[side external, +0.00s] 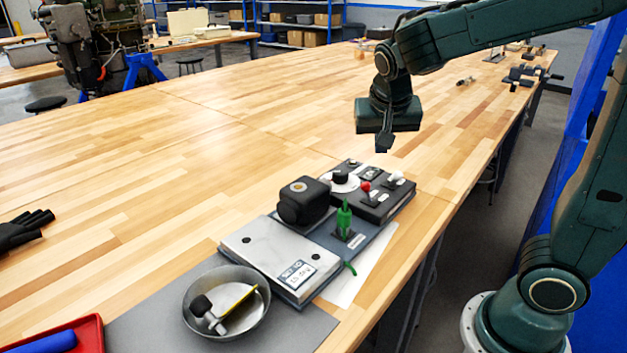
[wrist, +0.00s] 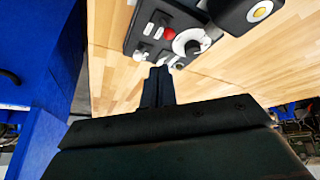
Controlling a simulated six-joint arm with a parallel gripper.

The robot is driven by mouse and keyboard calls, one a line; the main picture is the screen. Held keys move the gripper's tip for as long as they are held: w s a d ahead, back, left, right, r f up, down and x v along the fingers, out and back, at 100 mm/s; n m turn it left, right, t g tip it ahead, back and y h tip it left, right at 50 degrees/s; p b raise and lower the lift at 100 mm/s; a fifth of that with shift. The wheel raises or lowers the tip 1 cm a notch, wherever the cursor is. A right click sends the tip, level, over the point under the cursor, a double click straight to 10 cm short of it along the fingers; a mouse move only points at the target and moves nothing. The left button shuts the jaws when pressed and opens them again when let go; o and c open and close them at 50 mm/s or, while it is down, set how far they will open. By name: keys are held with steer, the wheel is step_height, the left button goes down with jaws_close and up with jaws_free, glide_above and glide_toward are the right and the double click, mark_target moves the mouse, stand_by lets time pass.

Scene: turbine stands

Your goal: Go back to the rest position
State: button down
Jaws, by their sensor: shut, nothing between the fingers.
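My gripper (side external: 383,147) hangs above the wooden table, over and behind the black control box, with clear air below it in the side view. Its fingers are shut together and hold nothing. In the wrist view the closed fingers (wrist: 158,75) point toward the table, with the control box beyond them. The control box (side external: 377,201) carries a red knob (side external: 365,187), switches and a white dial (side external: 341,182); it also shows in the wrist view (wrist: 150,39).
Next to the box are a black block (side external: 303,203), a green part (side external: 344,219) and a grey plate (side external: 279,258). A metal bowl (side external: 196,320) holds a tool. A red tray (side external: 86,336) and black gloves (side external: 24,230) lie left. The table's left middle (side external: 130,170) is clear.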

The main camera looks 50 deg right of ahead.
steer(key=s+a+r+n+t+y, duration=0.1)
steer(key=s+a+n+y, duration=0.1)
steer(key=s+a+n, duration=0.2)
steer(key=s+a+n+t+y, duration=0.1)
steer(key=s+a+n, duration=0.3)
steer(key=s, duration=0.7)
steer(key=shift+s+a+r+n+t+y, duration=0.25)
steer(key=shift+r+n+t+y, duration=0.1)
steer(key=shift+n+y, duration=0.6)
